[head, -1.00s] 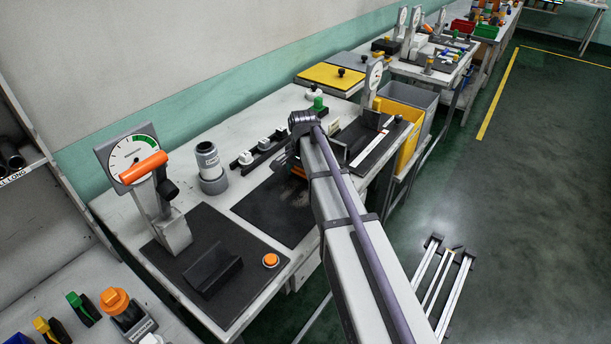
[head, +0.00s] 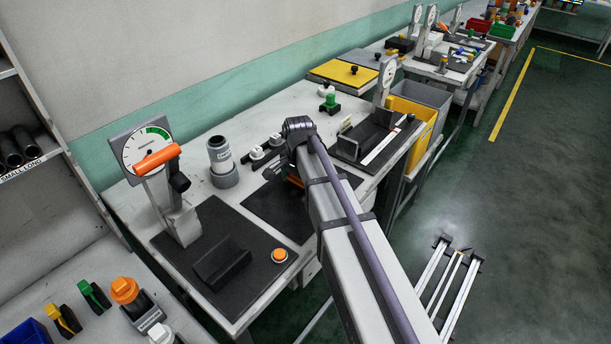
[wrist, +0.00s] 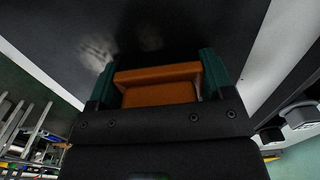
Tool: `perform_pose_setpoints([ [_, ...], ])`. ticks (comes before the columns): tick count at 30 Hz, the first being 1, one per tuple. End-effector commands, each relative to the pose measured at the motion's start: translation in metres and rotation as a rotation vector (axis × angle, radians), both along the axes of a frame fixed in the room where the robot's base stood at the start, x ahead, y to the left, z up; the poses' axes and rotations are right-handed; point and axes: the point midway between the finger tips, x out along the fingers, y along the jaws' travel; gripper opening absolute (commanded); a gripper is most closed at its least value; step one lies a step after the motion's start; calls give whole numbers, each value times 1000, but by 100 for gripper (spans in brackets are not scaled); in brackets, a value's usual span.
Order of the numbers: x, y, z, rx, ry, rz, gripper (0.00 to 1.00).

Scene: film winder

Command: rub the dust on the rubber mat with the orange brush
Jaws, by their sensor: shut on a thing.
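The dark rubber mat (head: 262,207) lies on the bench, partly hidden by my arm in the head view. It fills the upper middle of the wrist view (wrist: 185,25). A pale dust smudge (wrist: 97,50) shows on it, left of the brush, with a fainter patch (wrist: 150,38) above. My gripper (head: 284,174) is over the far part of the mat. In the wrist view its green fingers (wrist: 157,78) are shut on the orange brush (wrist: 158,92). A bit of the brush's orange (head: 295,181) shows beside my arm. I cannot tell whether the bristles touch the mat.
A dial gauge with an orange handle (head: 157,158) and a grey canister (head: 219,155) stand to the left. White knobs (head: 256,153) stand just behind the mat. An orange button (head: 279,255) is in front. A black tray (head: 365,138) lies to the right.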

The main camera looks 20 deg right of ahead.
Motion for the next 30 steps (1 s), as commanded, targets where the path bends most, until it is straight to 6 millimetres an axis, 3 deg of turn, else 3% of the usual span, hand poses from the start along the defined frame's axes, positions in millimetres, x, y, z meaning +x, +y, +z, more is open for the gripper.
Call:
perform_pose_setpoints([
  [8, -5, 7, 0, -1, -1, 0, 45],
  [30, -37, 55, -2, 2, 1, 1, 45],
])
